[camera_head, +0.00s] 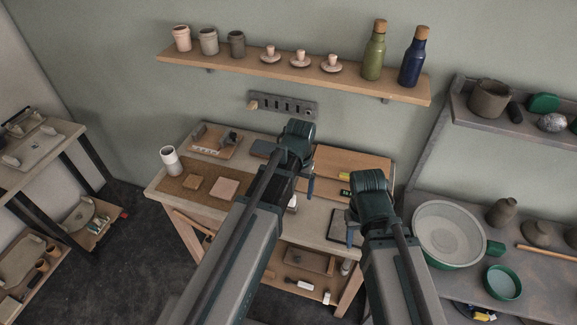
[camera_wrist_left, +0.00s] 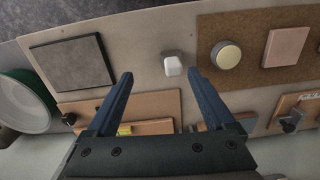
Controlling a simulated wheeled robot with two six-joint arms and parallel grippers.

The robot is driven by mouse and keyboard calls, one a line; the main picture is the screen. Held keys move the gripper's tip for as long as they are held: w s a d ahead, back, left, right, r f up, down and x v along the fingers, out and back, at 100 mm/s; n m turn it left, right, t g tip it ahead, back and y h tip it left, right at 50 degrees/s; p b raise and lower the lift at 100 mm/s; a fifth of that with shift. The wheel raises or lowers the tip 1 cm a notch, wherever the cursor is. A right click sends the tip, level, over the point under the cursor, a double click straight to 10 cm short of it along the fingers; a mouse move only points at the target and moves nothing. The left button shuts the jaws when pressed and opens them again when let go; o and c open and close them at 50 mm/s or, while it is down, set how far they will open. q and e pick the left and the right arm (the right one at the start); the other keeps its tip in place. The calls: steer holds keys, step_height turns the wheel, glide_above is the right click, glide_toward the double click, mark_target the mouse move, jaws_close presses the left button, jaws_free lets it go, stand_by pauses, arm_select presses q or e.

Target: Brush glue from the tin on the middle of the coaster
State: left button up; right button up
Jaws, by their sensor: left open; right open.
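The round pale-topped tin (camera_wrist_left: 227,55) stands on the brown cork mat (camera_wrist_left: 212,25) in the left wrist view, beside a pinkish square coaster (camera_wrist_left: 286,46). The coaster also shows in the head view (camera_head: 224,188), where my left arm hides the tin. My left gripper (camera_wrist_left: 160,85) is open and empty above the table. A small white object (camera_wrist_left: 172,65) stands on the bare tabletop between its fingertips in that picture, apart from them; I cannot tell whether it belongs to a brush. My right gripper (camera_head: 364,205) is near the table's right side, its fingers mostly hidden.
A dark square slate (camera_wrist_left: 72,62) lies on the right side. Wooden boards (camera_head: 352,162) lie at the back. A large basin (camera_head: 449,233) is beyond the table's right.

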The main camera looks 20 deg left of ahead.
mark_target(291, 205)
arm_select(q)
steer(key=shift+w+a+r, duration=0.75)
steer(key=shift+w+a, duration=0.1)
steer(key=shift+w+a+n, duration=0.2)
steer(key=shift+a+n, duration=0.05)
steer(key=shift+n, duration=0.05)
steer(key=shift+a, duration=0.1)
step_height(291, 205, down, 14)
steer(key=b, duration=1.3)
steer(key=shift+b, duration=0.3)
arm_select(e)
step_height(291, 205, down, 12)
steer(key=shift+f, duration=0.2)
arm_select(q)
steer(key=shift+c, duration=0.3)
steer(key=c, duration=1.2)
steer(key=o, duration=0.9)
